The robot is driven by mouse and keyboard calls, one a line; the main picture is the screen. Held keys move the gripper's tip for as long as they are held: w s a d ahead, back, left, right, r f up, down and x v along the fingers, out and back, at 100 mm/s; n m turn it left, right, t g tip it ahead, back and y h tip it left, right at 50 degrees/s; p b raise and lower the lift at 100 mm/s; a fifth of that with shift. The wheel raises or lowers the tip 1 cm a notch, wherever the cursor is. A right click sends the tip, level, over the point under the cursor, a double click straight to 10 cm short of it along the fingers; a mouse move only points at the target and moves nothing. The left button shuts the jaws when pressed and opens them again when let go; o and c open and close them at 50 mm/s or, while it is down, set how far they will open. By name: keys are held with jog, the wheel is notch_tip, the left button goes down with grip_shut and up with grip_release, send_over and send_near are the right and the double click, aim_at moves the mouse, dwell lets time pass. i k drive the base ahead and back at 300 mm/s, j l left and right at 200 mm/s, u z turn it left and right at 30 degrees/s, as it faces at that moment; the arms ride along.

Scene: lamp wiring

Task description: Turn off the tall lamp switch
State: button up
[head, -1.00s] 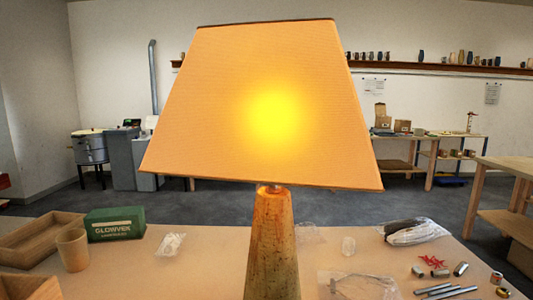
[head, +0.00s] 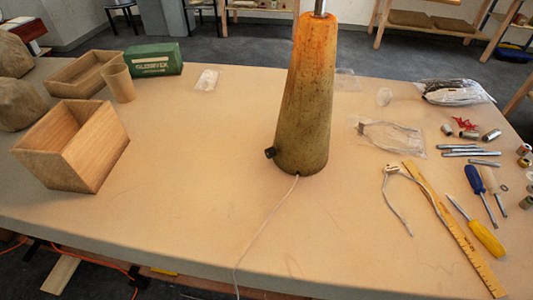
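The tall lamp's tapered base (head: 308,100) stands upright on the table in the head view, right of the middle. Its shade is above the picture's top edge; an orange glow falls on the upper part of the base. A small dark switch knob (head: 270,152) sticks out low on the left side of the base. A thin pale cord (head: 262,225) runs from the foot of the base over the table's front edge. My gripper is not in view.
The table (head: 180,200) is bare left of the lamp. Wooden boxes (head: 72,145), a cup (head: 119,83) and a green box (head: 154,60) stand at the left. A ruler (head: 455,230), screwdrivers (head: 476,225) and metal tubes (head: 470,150) lie at the right.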

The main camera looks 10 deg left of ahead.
aim_at(271, 152)
jog(key=i+j+u, duration=0.1)
jog(key=j+u, duration=0.15)
jog(key=u, duration=0.15)
jog(key=i+j+u, duration=0.1)
jog(key=u, duration=0.25)
jog(key=i+j+u, duration=0.15)
jog(key=u, duration=0.25)
jog(key=j, duration=0.15)
